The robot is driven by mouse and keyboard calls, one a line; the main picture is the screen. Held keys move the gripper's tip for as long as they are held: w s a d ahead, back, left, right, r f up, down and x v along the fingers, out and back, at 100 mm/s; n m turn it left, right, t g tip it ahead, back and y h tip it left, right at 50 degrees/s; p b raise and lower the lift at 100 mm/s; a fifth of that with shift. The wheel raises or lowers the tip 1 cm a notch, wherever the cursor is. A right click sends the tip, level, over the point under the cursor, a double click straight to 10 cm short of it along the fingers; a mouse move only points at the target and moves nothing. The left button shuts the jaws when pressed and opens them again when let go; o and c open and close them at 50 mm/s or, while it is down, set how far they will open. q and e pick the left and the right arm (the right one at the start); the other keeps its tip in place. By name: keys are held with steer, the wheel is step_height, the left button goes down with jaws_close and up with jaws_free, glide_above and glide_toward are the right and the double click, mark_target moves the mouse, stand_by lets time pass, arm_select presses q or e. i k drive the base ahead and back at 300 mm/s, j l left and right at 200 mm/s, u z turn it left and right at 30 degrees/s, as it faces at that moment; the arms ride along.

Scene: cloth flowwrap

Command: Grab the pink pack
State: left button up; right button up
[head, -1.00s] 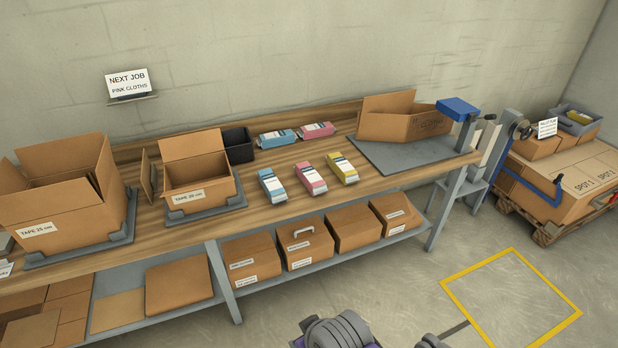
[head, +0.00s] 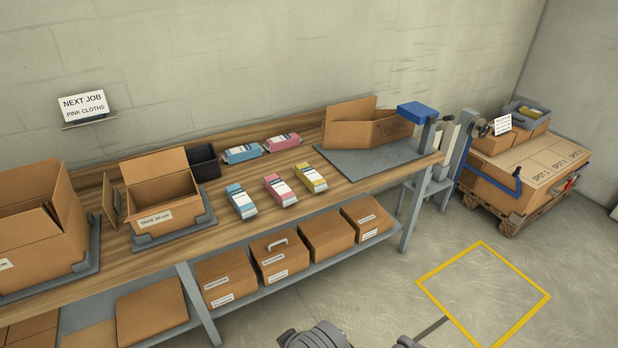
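A pink pack (head: 279,190) with a white label lies on the wooden workbench (head: 345,187), between a blue pack (head: 241,201) on its left and a yellow pack (head: 311,178) on its right. A second pink pack (head: 282,143) lies farther back, beside another blue pack (head: 242,153). Nothing covers the front pink pack. Neither gripper can be made out; only grey parts of my own body show at the bottom edge.
An open carton (head: 160,196) stands left of the packs, with a black bin (head: 203,162) behind it. Another open carton (head: 352,130) sits on a grey plate (head: 368,164) to the right. A sign (head: 83,104) reads "NEXT JOB PINK CLOTHS". Floor ahead is clear.

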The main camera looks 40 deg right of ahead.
mark_target(283, 195)
steer(key=i+l+z, duration=0.45)
steer(key=i+l, duration=0.7)
steer(key=i, duration=0.05)
